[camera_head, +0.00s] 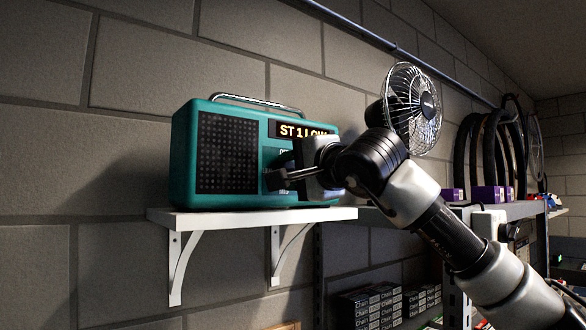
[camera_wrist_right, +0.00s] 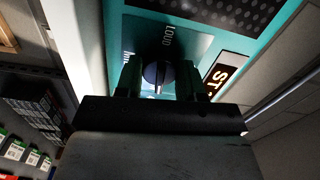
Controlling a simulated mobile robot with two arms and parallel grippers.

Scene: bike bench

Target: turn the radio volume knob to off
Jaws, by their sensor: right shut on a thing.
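The teal radio (camera_head: 180,160) stands on a white wall shelf, with a dark speaker grille on its left and a lit display (camera_head: 300,130) that reads "ST 1 LOW". In the head view my right gripper (camera_head: 270,180) is at the radio's front right and covers the knob. In the right wrist view the dark round volume knob (camera_wrist_right: 157,75) sits between the two fingers of my right gripper (camera_wrist_right: 158,80), which is shut on it. The word "LOUD" shows beside the knob. My left gripper is not in view.
The white shelf (camera_head: 250,217) on brackets is narrow. A wire fan (camera_head: 410,105) stands behind my right arm. Bike tyres (camera_head: 490,150) and purple boxes (camera_head: 490,194) are on a rack at right. Stacked chain boxes (camera_head: 370,305) are below.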

